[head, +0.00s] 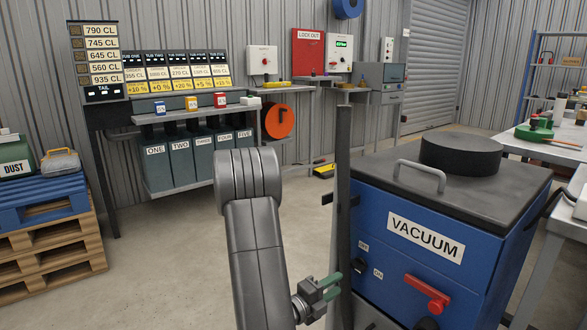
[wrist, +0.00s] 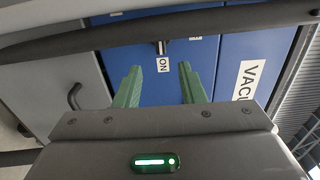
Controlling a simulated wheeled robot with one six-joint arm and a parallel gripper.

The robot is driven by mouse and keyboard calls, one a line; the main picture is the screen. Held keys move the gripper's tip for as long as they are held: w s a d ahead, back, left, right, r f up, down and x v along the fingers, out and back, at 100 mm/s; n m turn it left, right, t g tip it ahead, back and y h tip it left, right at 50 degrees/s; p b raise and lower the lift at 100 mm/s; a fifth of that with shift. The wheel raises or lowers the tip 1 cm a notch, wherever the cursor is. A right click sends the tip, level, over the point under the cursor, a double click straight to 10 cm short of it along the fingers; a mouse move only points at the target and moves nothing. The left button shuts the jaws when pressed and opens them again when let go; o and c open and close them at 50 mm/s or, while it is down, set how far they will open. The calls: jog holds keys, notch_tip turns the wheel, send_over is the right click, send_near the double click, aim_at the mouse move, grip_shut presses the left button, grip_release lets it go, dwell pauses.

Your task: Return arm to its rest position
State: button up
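My gripper (head: 331,287) is at the lower middle of the head view, at the end of my grey arm, close to the left side of the blue vacuum unit (head: 470,270). Its two green fingers stand apart with nothing between them in the wrist view (wrist: 160,84). Beyond the fingers, the wrist view shows the blue panel (wrist: 225,55) with a small switch (wrist: 162,47) above an ON label. The same switch (head: 360,264) shows in the head view, just right of the fingers, between the OFF and ON labels. Whether the fingers touch anything is unclear.
A dark upright post (head: 343,180) stands right beside my gripper. A red handle (head: 427,292) sticks out of the vacuum's front. Wooden pallets (head: 45,250) stand at left, labelled tubs (head: 200,157) at the back, and a worktable (head: 550,148) at right. The floor left of my arm is clear.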

aim_at(357, 270)
jog(key=b+x, duration=0.1)
jog(key=x, duration=0.7)
jog(key=shift+w+d+r, duration=0.1)
jog(key=shift+w+d, duration=0.1)
jog(key=shift+d, duration=0.05)
jog(key=n+p, duration=0.1)
jog(key=n, duration=0.1)
jog(key=n+p, duration=0.1)
jog(key=shift+a+r+n+p, duration=0.1)
jog(key=shift+r+n+p, duration=0.3)
jog(key=n+p, duration=0.3)
jog(key=p, duration=0.1)
jog(key=shift+r+p, duration=0.1)
jog(key=shift+p, duration=0.3)
jog(key=shift+n+p, duration=0.45)
jog(key=shift+n, duration=0.05)
jog(key=shift+w+a, duration=0.1)
